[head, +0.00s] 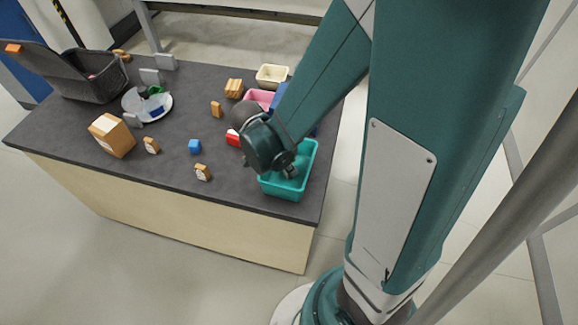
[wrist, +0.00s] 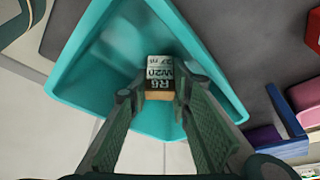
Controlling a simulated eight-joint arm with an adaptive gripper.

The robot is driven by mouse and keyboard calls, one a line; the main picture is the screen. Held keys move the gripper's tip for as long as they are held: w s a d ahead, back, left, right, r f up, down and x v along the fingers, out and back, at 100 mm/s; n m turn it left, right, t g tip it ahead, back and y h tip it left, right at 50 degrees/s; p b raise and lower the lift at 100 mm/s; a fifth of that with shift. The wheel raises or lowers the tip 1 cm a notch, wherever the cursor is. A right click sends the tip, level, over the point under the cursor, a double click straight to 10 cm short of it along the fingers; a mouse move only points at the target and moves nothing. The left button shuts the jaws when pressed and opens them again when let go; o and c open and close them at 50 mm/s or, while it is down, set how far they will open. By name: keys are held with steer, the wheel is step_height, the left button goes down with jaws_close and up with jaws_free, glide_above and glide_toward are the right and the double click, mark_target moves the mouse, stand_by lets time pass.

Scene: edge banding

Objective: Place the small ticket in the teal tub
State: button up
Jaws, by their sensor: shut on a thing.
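The teal tub (head: 285,189) stands at the right front corner of the dark table. It also shows in the wrist view (wrist: 95,70), where it fills much of the upper middle. My gripper (wrist: 159,90) is shut on the small ticket (wrist: 159,68), a small piece with a white printed face, a dark printed band and a tan edge. The ticket is between the fingertips and appears against the tub's inside. I cannot tell whether it touches the tub floor. In the head view my gripper (head: 290,168) is over the tub, and the ticket cannot be made out.
Behind the tub are a pink container (head: 259,97) and a cream container (head: 271,75), partly hidden by my arm.

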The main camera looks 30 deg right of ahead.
steer(key=shift+f, duration=0.2)
steer(key=o, duration=0.4)
steer(key=shift+r, duration=0.25)
steer(key=shift+p+v, duration=1.35)
steer(key=shift+v, duration=4.65)
steer(key=shift+r, duration=0.1)
steer(key=s+a+r+n+t+y, duration=0.1)
steer(key=r+n+t, duration=0.1)
steer(key=r+n, duration=0.3)
steer(key=s+a+r+n+t+y, duration=0.1)
steer(key=s+r+n+t+y, duration=0.1)
steer(key=r+n, duration=0.2)
steer(key=s+a+r+n+t+y, duration=0.1)
steer(key=r+n+t, duration=0.2)
steer(key=n, duration=0.6)
steer(key=shift+s+a+r, duration=0.15)
steer(key=shift+s+r, duration=0.05)
steer(key=shift+r, duration=0.45)
steer(key=shift+s+a+r, duration=0.15)
steer(key=shift+r, duration=0.55)
